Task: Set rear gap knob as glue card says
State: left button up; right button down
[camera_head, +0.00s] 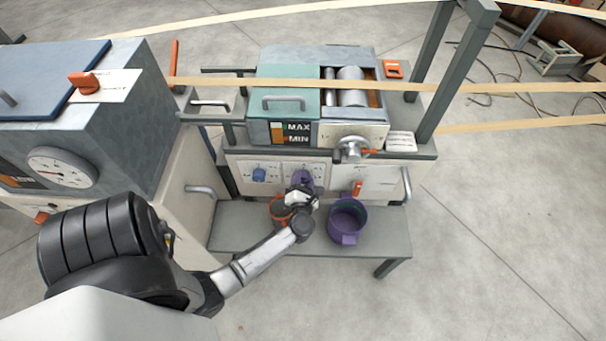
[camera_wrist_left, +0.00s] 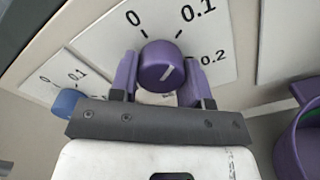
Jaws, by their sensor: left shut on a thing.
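A purple knob (camera_wrist_left: 161,66) sits on a white dial plate (camera_wrist_left: 218,32) marked 0, 0.1 and 0.2. Its white line points up and right, roughly toward the 0.1 mark. My left gripper (camera_wrist_left: 160,82) has its purple fingers on either side of this knob and is shut on it. In the head view my left gripper (camera_head: 301,187) covers most of the knob at the machine's front. A blue knob (camera_head: 259,175) on a similar dial is to its left, also in the left wrist view (camera_wrist_left: 67,102). I cannot tell which card is the glue card; the writing is too small.
A purple pot (camera_head: 347,218) and an orange pot (camera_head: 279,209), partly hidden by my arm, stand on the grey shelf (camera_head: 385,240). An orange lever (camera_head: 357,187) is right of the dials. A small white card (camera_head: 401,142) lies on the machine's right end. Paper strips cross above.

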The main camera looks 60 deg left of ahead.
pick_arm(q)
jog(key=m+p, duration=0.2)
jog(key=shift+r+m, duration=0.25)
jog(key=shift+m, duration=0.15)
jog(key=m+p, duration=0.3)
jog(key=shift+m, duration=0.3)
jog(key=m+p, duration=0.2)
jog(key=m, duration=0.1)
jog(key=shift+m+p, duration=0.3)
jog(key=m+p, duration=0.2)
jog(key=m, duration=0.1)
jog(key=shift+r+m, duration=0.1)
jog(key=shift+m, duration=0.2)
jog(key=m+p, duration=0.2)
jog(key=m, duration=0.3)
jog(key=shift+m, duration=0.3)
jog(key=m+p, duration=0.1)
jog(key=m, duration=0.2)
jog(key=shift+m+p, duration=0.4)
jog(key=shift+m, duration=0.8)
